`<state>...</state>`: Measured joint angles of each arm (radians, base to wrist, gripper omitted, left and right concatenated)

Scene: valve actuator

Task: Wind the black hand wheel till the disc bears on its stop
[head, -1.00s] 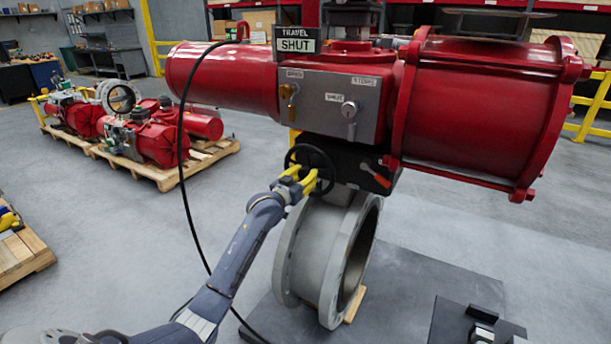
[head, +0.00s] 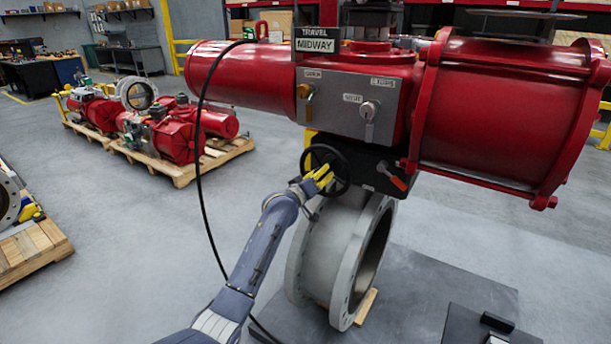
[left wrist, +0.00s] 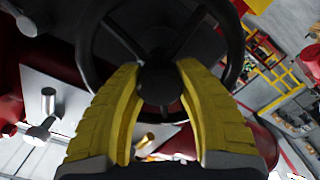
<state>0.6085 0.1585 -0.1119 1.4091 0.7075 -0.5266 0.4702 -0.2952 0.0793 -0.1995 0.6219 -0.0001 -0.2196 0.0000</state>
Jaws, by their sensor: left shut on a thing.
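The black hand wheel (head: 347,170) sits on the gearbox below the red actuator. My left gripper (head: 322,176) reaches it from the lower left, and its yellow fingers are shut on the wheel. In the left wrist view the fingers (left wrist: 155,78) stand on either side of the wheel's hub (left wrist: 158,84), inside the rim (left wrist: 88,50). The travel sign (head: 315,46) reads MIDWAY. The grey valve body (head: 322,245) stands below. Its bore is dark from this side, and I cannot make out the disc. My right gripper is out of view.
A grey panel (head: 345,98) with a brass knob and a silver knob is above the wheel. A red-handled lever (head: 392,177) is to its right. A black cable (head: 201,180) hangs left of the wheel. Pallets (head: 185,165) with red actuators stand behind on open floor.

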